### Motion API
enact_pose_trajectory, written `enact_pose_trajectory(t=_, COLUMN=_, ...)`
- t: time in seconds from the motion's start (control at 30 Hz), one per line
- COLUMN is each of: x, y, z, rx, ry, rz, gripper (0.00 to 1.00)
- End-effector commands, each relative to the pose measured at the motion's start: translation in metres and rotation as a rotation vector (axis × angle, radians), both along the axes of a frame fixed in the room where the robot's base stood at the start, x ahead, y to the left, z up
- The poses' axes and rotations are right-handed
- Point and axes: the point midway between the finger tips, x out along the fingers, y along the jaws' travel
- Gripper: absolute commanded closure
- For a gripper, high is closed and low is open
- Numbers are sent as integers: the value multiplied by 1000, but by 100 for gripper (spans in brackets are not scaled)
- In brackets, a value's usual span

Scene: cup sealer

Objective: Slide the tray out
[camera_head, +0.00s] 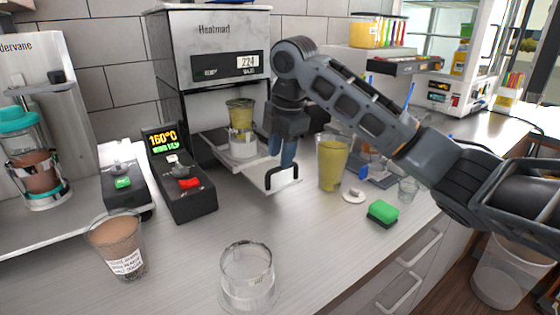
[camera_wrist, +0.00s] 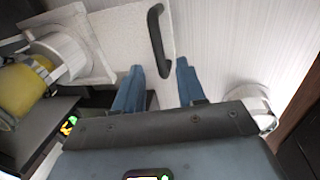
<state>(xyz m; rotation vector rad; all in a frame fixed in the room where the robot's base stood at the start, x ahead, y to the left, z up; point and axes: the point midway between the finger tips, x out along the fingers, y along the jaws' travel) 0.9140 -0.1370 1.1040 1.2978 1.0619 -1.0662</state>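The tray (camera_head: 256,176) is a flat white plate sticking out from the front of the sealing machine (camera_head: 217,52). Its black handle (camera_head: 282,177) stands at the front edge. A white round holder (camera_head: 243,147) on the tray carries a cup of yellow-green drink (camera_head: 240,113). My gripper (camera_head: 283,158) is just above and behind the handle, its blue fingers pointing down. In the wrist view my gripper (camera_wrist: 160,82) has its fingers apart, with the end of the black handle (camera_wrist: 156,38) in line with the gap between them. Contact with the handle cannot be told.
A tall cup of yellow-green drink (camera_head: 331,162) stands close right of the tray. A control box with a red button (camera_head: 185,188) stands left. An empty clear cup (camera_head: 247,273) and a brown drink cup (camera_head: 119,244) stand in front.

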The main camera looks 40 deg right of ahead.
Motion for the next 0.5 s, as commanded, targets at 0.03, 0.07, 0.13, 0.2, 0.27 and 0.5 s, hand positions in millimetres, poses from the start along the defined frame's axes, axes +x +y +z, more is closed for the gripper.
enact_pose_trajectory(t=0.03, x=-1, y=0, z=8, rx=0, ry=-3, rz=1, gripper=60)
enact_pose_trajectory(t=0.07, x=-2, y=0, z=13, rx=-1, ry=-3, rz=1, gripper=60)
enact_pose_trajectory(t=0.13, x=-4, y=0, z=24, rx=-1, ry=-3, rz=2, gripper=60)
enact_pose_trajectory(t=0.2, x=-6, y=0, z=33, rx=0, ry=-2, rz=1, gripper=60)
enact_pose_trajectory(t=0.27, x=-8, y=0, z=39, rx=0, ry=-1, rz=1, gripper=60)
enact_pose_trajectory(t=0.5, x=-10, y=0, z=49, rx=0, ry=0, rz=0, gripper=60)
